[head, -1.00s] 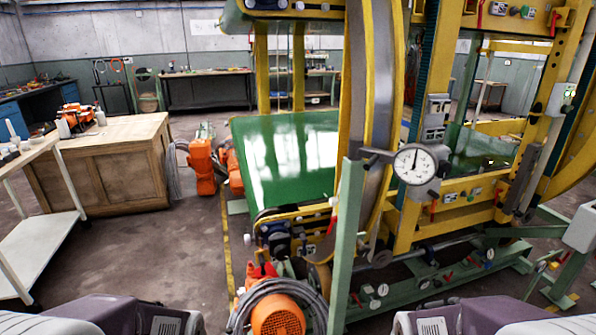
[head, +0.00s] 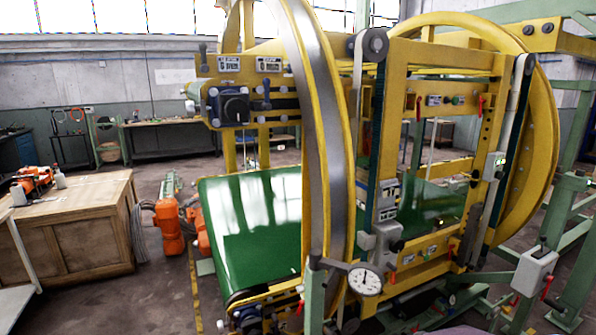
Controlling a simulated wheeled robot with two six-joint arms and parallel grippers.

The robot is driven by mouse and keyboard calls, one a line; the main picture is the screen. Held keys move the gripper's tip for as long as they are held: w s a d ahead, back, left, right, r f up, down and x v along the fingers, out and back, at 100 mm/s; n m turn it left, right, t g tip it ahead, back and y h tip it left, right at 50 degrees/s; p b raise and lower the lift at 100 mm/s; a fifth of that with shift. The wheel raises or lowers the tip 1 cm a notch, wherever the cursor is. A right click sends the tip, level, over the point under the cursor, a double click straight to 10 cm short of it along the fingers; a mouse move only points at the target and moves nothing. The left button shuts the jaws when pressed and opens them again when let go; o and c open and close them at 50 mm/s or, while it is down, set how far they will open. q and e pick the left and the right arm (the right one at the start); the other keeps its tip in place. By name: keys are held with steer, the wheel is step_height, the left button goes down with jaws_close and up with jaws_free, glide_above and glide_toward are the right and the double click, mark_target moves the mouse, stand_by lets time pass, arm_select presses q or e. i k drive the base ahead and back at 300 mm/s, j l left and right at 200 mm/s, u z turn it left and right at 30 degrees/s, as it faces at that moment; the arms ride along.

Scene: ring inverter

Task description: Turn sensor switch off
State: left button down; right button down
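The yellow ring machine (head: 400,75) stands in the middle and right of the head view. Several switch-like parts show on it, and I cannot tell which one is the sensor switch. A light grey box (head: 494,166) is on the right post. A grey box with a red lever (head: 536,272) stands on a green stand at right. Neither gripper is in view.
A round dial gauge (head: 366,281) sticks out at the machine's front. A green conveyor belt (head: 250,225) slopes inside the machine. A wooden cabinet (head: 80,235) stands at left, with orange motors (head: 169,226) near it. Bare floor (head: 150,300) lies between cabinet and machine.

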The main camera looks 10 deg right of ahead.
mark_target(498, 175)
steer(key=z, duration=1.6)
